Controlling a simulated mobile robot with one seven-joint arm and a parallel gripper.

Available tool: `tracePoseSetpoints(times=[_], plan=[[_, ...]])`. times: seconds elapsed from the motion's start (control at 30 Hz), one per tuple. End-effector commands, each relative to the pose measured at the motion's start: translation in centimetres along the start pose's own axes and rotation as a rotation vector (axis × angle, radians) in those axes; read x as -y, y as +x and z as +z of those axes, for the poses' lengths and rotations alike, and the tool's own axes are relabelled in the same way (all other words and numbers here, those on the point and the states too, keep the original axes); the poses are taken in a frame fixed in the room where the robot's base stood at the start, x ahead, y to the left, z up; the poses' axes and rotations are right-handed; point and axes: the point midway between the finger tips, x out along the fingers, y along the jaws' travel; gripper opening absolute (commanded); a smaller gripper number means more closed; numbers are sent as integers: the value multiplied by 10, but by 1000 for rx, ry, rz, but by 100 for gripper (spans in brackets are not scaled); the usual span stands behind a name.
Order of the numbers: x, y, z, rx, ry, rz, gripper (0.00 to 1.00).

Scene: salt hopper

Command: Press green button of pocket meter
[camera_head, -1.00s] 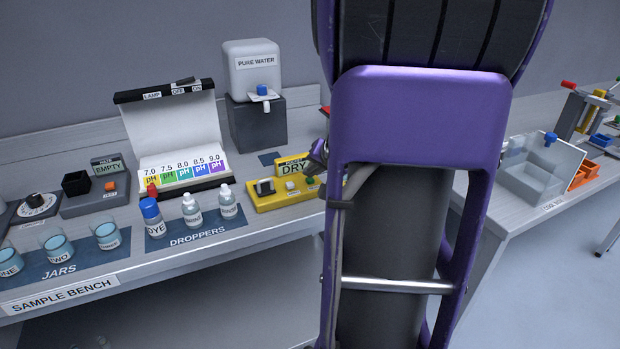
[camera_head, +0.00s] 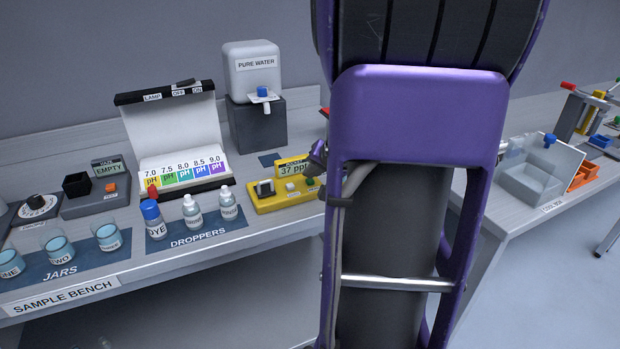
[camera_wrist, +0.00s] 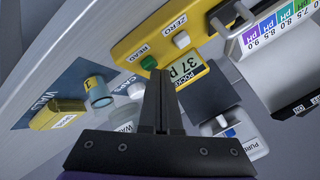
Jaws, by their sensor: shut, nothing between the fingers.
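The pocket meter is a yellow body (camera_head: 275,205) on the bench in the head view, partly behind my arm. Its display (camera_head: 293,169) reads about "37 ppt". In the wrist view the meter (camera_wrist: 128,42) shows upside down, with a green button (camera_wrist: 149,62) by the label READ and a white button (camera_wrist: 181,39) by ZERO. My gripper (camera_wrist: 160,74) is shut and empty. Its fingertips are right beside the green button in the picture; I cannot tell whether they touch it. In the head view the fingertips are hidden.
Dropper bottles (camera_head: 192,211) stand left of the meter, and jars (camera_head: 107,236) farther left. A pure water tank (camera_head: 252,72) is behind it. In the wrist view a vial (camera_wrist: 97,92) and a yellow block (camera_wrist: 56,114) are near the fingers.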

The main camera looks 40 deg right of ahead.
Motion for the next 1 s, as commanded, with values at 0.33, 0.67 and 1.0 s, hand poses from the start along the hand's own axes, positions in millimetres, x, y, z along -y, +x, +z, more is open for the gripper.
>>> tracePoseSetpoints(times=[0.33,0.67,1.0], plan=[[6,-8,-6,-1,1,0,0],[11,-15,-11,-2,1,0,0],[28,-39,-29,-2,0,-1,0]])
